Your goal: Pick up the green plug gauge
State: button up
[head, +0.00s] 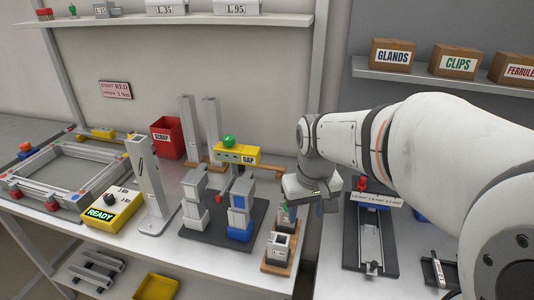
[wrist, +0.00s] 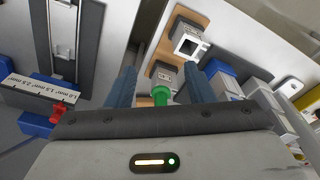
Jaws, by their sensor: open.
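The green plug gauge (wrist: 160,94) shows in the wrist view as a green top by a grey block (wrist: 165,75) on a wooden base (wrist: 190,14). My gripper (wrist: 160,72) is open, with one blue-grey finger on each side of the green top. The fingers look apart from it; their height relative to it is hard to tell. In the head view, a little green (head: 284,210) shows at the rear block on the wooden base (head: 268,266), just left of and below my gripper (head: 310,196). My gripper partly hides that area.
A second grey block (head: 279,246) with a square hole stands in front on the same base. A dark fixture (head: 215,238) with grey and blue blocks is close on the left. A slide fixture (head: 370,250) with a red knob stands right. Shelves hold labelled boxes (head: 393,55).

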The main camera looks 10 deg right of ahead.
jog(key=shift+n+g, duration=0.7)
jog(key=w+p, duration=0.1)
jog(key=w, duration=0.3)
jog(key=w+p, duration=0.1)
jog(key=w, duration=0.3)
jog(key=w+p, duration=0.1)
jog(key=w, duration=0.3)
jog(key=shift+a+r, duration=0.15)
jog(key=shift+r, duration=0.1)
jog(key=shift+w+f, duration=0.15)
jog(key=shift+w, duration=0.1)
jog(key=f, duration=0.4)
jog(key=f+p, duration=0.1)
jog(key=f, duration=0.2)
jog(key=shift+w+f, duration=0.2)
jog(key=shift+f, duration=0.2)
grip_shut()
